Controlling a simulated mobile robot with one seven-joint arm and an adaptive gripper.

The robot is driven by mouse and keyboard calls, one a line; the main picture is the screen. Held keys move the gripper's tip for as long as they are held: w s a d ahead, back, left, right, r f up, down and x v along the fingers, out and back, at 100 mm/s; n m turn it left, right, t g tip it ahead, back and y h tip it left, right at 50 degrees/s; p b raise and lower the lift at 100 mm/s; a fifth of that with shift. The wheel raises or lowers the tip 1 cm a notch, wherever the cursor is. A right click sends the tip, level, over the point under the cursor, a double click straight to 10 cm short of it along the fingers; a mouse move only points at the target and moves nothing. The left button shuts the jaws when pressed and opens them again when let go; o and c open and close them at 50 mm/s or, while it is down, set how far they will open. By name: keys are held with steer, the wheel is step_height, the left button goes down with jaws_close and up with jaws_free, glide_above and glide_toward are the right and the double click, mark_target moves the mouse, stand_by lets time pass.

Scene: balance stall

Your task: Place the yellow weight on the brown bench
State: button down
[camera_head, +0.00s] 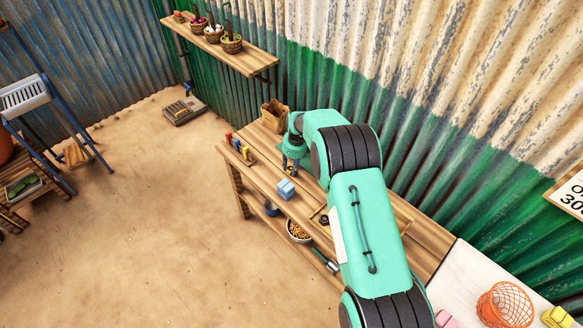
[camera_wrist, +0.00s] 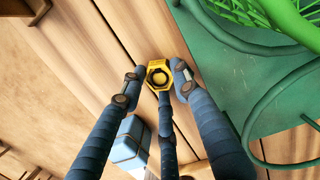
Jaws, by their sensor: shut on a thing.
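The yellow weight (camera_wrist: 158,76) is a small hexagonal piece with a dark ring in its top. My gripper (camera_wrist: 159,84) is shut on it, with dark blue fingers around it. In the head view, my gripper (camera_head: 291,160) points down over the far part of the brown bench (camera_head: 262,178), and only a little of the yellow weight (camera_head: 291,170) shows. Bench planks (camera_wrist: 105,45) lie below the weight in the wrist view. I cannot tell whether the weight touches them. My arm hides part of the bench.
A light blue block (camera_head: 286,188) stands on the bench near my gripper. A rack with small coloured pieces (camera_head: 239,149) and a paper bag (camera_head: 274,115) are at the far end. A green metal thing (camera_wrist: 203,60) is close on the right in the wrist view.

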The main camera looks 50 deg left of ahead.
steer(key=shift+f, duration=0.1)
steer(key=c, duration=1.3)
jaws_free()
steer(key=r, duration=0.4)
steer(key=d+r+p, duration=0.1)
steer(key=r, duration=0.7)
steer(key=shift+w+d+r+p, duration=0.1)
steer(key=shift+d+p, duration=0.05)
steer(key=shift+p, duration=0.15)
